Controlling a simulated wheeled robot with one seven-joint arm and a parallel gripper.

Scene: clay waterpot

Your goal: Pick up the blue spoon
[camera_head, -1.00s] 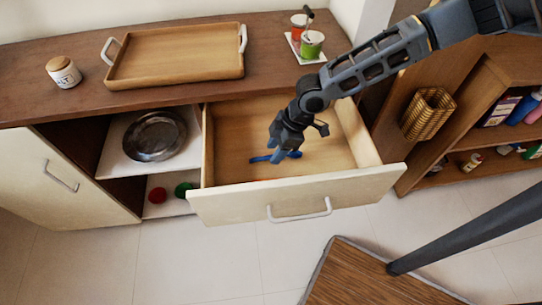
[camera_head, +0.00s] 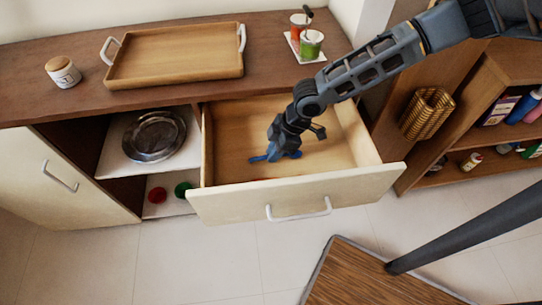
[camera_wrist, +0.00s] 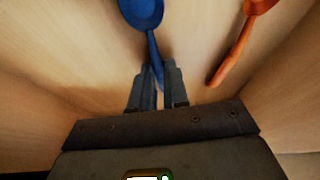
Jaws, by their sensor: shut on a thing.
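The blue spoon (camera_head: 262,157) is in the open drawer (camera_head: 236,170), low near the drawer's bottom. In the wrist view the blue spoon (camera_wrist: 143,12) has its bowl at the top and its handle running down between my fingers. My gripper (camera_head: 286,150) reaches down into the drawer. In the wrist view my gripper (camera_wrist: 158,72) is shut on the spoon's handle. I cannot tell whether the spoon touches the drawer's bottom. In the head view my gripper hides part of the spoon.
An orange utensil (camera_wrist: 236,45) lies right of the spoon in the wrist view. The drawer front (camera_head: 296,196) and side walls surround my gripper. A wooden tray (camera_head: 176,58) and two cups (camera_head: 311,44) stand on the counter.

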